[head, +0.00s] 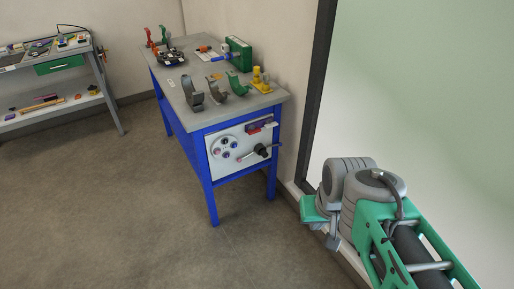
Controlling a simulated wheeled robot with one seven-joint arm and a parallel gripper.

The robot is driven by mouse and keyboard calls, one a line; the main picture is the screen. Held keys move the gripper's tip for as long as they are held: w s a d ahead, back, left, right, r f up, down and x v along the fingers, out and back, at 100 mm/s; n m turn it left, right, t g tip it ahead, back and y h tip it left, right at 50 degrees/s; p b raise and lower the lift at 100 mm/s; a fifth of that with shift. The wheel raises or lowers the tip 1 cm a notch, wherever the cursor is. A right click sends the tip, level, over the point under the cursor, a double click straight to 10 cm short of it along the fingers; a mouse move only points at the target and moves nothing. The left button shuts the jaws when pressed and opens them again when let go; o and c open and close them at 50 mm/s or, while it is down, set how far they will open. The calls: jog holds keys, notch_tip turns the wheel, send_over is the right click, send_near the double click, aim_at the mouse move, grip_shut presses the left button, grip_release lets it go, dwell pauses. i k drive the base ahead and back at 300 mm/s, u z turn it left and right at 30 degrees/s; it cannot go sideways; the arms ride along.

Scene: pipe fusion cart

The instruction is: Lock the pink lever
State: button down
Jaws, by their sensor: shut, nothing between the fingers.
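The blue cart (206,144) with a grey top stands against the wall in the middle of the head view. I cannot pick out a clearly pink lever at this size. The white front panel (223,165) carries several round knobs and a bar lever with a black hub (262,150). My arm fills the lower right, well apart from the cart.
A grey workbench (62,105) stands at the left. The floor (110,205) before the cart is clear. A dark frame post (317,85) rises at the right.

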aim_at(239, 160)
jog(key=u, duration=0.55)
jog(key=i, duration=0.85)
jog(key=u, duration=0.95)
